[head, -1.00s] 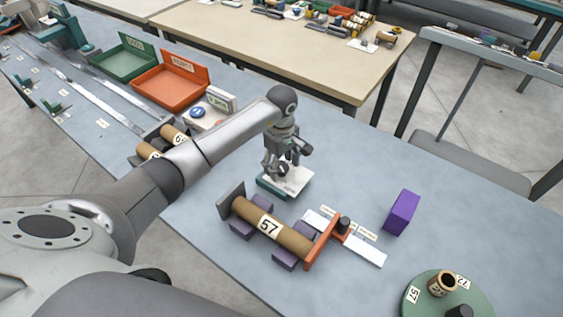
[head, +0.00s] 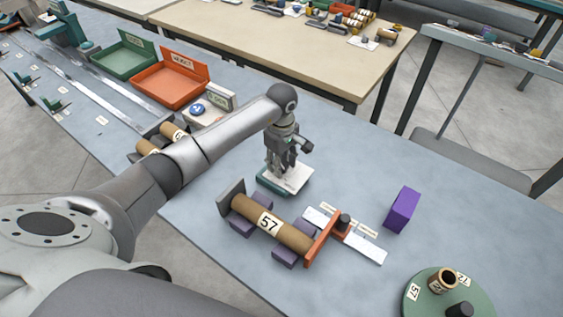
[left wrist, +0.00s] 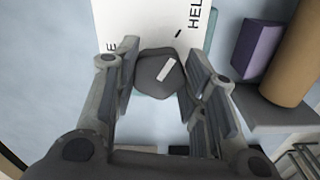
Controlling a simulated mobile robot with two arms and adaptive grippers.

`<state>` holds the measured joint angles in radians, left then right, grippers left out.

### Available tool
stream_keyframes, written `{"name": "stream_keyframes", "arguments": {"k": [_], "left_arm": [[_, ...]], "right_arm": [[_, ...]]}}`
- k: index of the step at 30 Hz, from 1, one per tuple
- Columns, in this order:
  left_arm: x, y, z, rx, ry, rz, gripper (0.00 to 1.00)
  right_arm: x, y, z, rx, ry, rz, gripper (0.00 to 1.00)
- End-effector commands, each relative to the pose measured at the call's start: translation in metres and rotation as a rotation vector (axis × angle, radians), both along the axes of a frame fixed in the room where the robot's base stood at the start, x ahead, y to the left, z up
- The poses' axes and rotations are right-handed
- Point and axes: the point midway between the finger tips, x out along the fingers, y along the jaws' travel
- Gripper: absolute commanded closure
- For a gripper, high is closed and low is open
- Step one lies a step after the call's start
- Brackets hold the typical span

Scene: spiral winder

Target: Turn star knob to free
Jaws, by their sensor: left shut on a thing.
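The star knob (left wrist: 160,75) is a dark grey, rounded, lobed knob with a white bar on top. In the left wrist view it sits between the fingers of my left gripper (left wrist: 158,82), which is shut on it. The white bar slants toward the upper right, where the lettering "HEL" shows on the white plate (left wrist: 137,18). An "E" shows at the plate's left. In the head view my left gripper (head: 281,174) points down over the white plate (head: 296,178) on its teal base; its fingers hide the knob. My right gripper is not in view.
A purple block (head: 402,210) and a green turntable (head: 420,296) stand to the right. Orange (head: 170,92) and green trays are behind left.

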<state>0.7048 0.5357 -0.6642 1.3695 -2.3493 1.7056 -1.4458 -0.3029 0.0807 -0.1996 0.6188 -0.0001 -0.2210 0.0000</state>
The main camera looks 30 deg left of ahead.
Motion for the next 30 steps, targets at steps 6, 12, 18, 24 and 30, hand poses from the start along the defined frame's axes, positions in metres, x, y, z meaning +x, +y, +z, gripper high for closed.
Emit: {"name": "stream_keyframes", "arguments": {"k": [6,12,18,24,30], "left_arm": [[0.001,0.002,-0.003,0.002,-0.003,0.122,0.84],[0.002,0.001,-0.002,0.003,-0.003,0.296,0.84],[0.003,0.001,-0.002,0.002,-0.003,0.487,0.84],[0.003,0.001,-0.002,0.002,-0.003,0.678,0.84],[0.004,0.001,-0.001,0.001,-0.003,0.867,0.84]], "right_arm": [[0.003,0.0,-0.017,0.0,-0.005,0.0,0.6],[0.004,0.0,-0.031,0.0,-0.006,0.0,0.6],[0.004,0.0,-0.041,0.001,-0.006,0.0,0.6],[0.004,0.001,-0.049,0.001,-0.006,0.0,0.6],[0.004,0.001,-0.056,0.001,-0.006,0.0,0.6]]}}
